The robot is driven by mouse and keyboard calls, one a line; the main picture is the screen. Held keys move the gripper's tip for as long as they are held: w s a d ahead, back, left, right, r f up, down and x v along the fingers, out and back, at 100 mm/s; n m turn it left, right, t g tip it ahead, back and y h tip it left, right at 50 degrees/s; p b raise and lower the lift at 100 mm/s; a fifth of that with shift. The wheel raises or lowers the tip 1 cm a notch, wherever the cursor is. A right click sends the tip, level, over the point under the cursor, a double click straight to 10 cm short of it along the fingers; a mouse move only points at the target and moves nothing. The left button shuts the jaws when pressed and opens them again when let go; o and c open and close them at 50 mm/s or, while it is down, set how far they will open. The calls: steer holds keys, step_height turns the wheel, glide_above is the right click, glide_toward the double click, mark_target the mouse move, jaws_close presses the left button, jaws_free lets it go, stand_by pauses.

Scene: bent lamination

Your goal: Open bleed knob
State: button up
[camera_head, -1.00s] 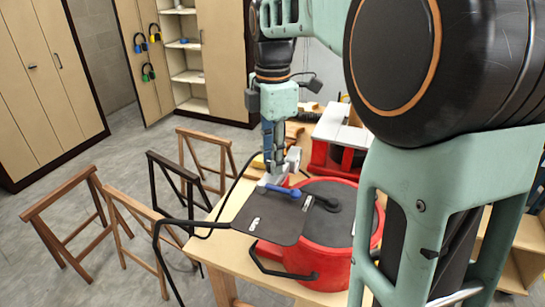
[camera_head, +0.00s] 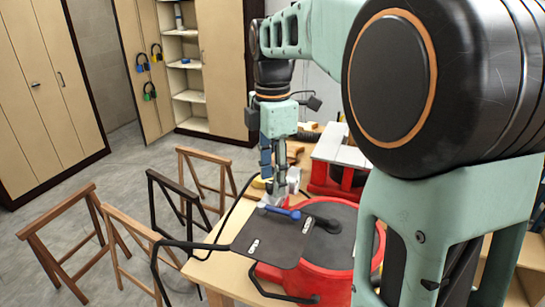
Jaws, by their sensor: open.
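A red round vessel (camera_head: 339,282) with a dark lid stands on the wooden workbench. A dark flat plate (camera_head: 268,245) lies at its left side. I cannot tell for certain which part is the bleed knob. My gripper (camera_head: 270,202) points down at the far left of the blue handle and is open. Its fingertips are at or just above the handle's left end; contact is too small to tell, and the fingers partly hide that area.
A red machine with a pale top (camera_head: 340,147) stands behind the vessel. Black bent tubing (camera_head: 172,243) sticks out left past the bench. Several wooden trestles (camera_head: 75,235) stand at left. Cabinets (camera_head: 45,90) line the back. My arm hides the right side.

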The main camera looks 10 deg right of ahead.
step_height(320, 180, up, 11)
steer(key=shift+r, duration=0.15)
stand_by(0.4)
